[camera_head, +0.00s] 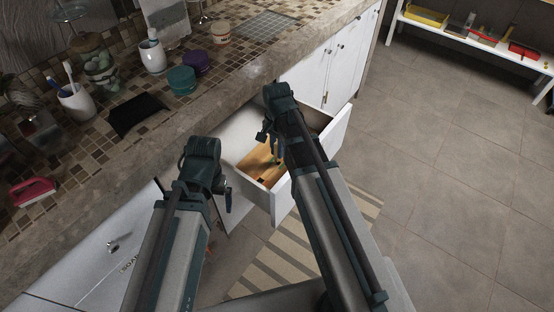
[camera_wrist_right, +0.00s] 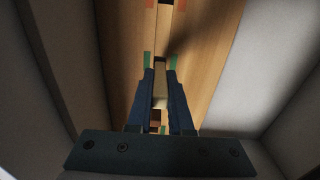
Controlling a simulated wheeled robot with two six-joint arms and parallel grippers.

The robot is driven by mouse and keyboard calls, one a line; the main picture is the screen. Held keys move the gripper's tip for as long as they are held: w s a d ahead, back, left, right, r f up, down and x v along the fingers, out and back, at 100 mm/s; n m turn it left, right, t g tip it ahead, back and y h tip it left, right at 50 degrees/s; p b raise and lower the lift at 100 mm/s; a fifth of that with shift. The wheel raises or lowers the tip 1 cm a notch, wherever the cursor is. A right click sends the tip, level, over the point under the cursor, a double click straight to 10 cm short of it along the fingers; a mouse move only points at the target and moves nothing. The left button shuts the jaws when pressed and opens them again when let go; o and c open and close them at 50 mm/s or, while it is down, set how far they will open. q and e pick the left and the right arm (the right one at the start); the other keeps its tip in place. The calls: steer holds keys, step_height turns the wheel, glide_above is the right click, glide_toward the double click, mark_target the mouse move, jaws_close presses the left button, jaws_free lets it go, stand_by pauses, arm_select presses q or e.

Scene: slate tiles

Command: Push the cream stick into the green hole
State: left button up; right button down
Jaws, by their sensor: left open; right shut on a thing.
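The cream stick (camera_wrist_right: 160,85) is between the blue fingers of my right gripper (camera_wrist_right: 161,80), which is shut on it. Its far end is close to the green hole, whose green marks (camera_wrist_right: 174,61) show on both sides; I cannot tell whether the tip is inside. The wooden board (camera_wrist_right: 210,40) with the holes lies in an open drawer. In the head view, my right gripper (camera_head: 275,150) reaches down into the drawer over the board (camera_head: 255,163); the stick is too small to make out there. My left gripper (camera_head: 225,196) is open and empty outside the drawer.
The white drawer (camera_head: 283,199) has walls close around my right gripper. An orange-marked hole (camera_wrist_right: 165,3) lies further along the board. The tiled counter (camera_head: 120,185) holds cups, jars and a black item. A striped rug (camera_head: 275,262) lies on the floor.

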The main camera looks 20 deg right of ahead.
steer(key=shift+f+b, duration=1.7)
steer(key=shift+f, duration=0.1)
steer(key=shift+f, duration=0.25)
steer(key=c, duration=0.8)
jaws_free()
steer(key=shift+r, duration=0.1)
steer(key=shift+r, duration=0.1)
